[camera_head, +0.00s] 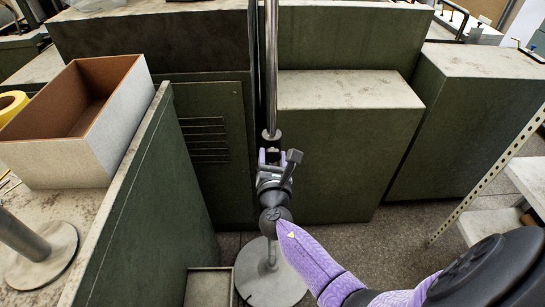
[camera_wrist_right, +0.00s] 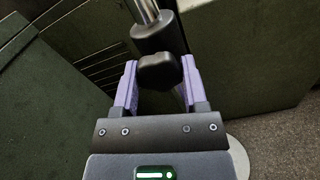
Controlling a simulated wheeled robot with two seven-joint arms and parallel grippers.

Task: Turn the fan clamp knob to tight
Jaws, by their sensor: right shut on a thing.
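The fan's chrome pole (camera_head: 271,70) stands upright in the middle of the head view; the fan head is out of view. The wrist view shows the pole (camera_wrist_right: 147,10) entering a black clamp collar (camera_wrist_right: 158,34). A black lobed clamp knob (camera_wrist_right: 158,71) sits just below the collar. My right gripper (camera_wrist_right: 157,80) has its purple fingers on either side of the knob and is shut on it. In the head view my right gripper (camera_head: 271,156) reaches the pole from below, and the knob is hard to make out there. My left gripper is not in view.
A round grey base (camera_head: 268,280) is on the floor under my right arm. Green cabinets (camera_head: 345,150) stand close behind the pole. At left, a bench holds an open box (camera_head: 75,160) and a yellow tape roll (camera_head: 10,104). A shelf rack (camera_head: 490,180) stands at right.

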